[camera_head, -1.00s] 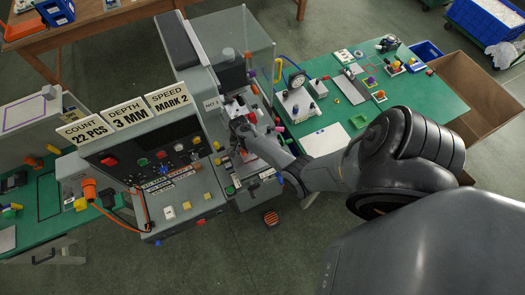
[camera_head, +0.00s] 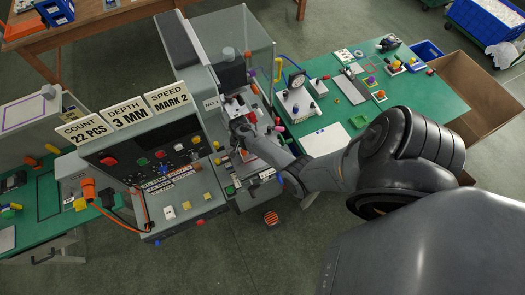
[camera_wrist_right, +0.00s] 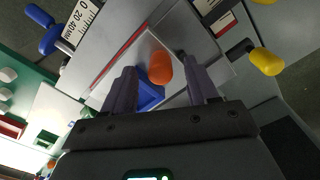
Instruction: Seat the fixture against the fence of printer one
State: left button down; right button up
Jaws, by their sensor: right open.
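My right gripper (camera_head: 243,128) reaches into the bay of printer one (camera_head: 212,103), the machine marked NO.1. In the right wrist view the right gripper (camera_wrist_right: 158,92) is open, its fingers on either side of an orange rounded knob (camera_wrist_right: 160,67) and a blue block (camera_wrist_right: 150,95). These look like parts of the fixture. They sit over a pale plate (camera_wrist_right: 135,68) edged by a red line. I cannot tell whether the fingers touch them. A ruled scale (camera_wrist_right: 80,22) lies at the upper left; which edge is the fence is unclear.
A control console (camera_head: 170,170) with buttons and signs stands left of the bay. A clear guard (camera_head: 240,45) rises behind it. A green table (camera_head: 440,100) with gauges and small parts is at the right, beside an open cardboard box (camera_head: 490,95).

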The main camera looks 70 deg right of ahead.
notch_tip(320, 180, up, 10)
jog(key=r, duration=0.1)
jog(key=s+a+f+n+g+h, duration=0.1)
jog(key=s+a+f+n+g, duration=0.2)
jog(key=s, duration=1)
jog(key=a+r+n+t+y, duration=0.1)
jog(key=a+r+n+t, duration=0.5)
jog(key=a+r+n, duration=0.8)
jog(key=a+r, duration=0.6)
jog(key=a, duration=0.3)
jog(key=shift+n+t+p, duration=0.3)
jog(key=shift+n, duration=0.1)
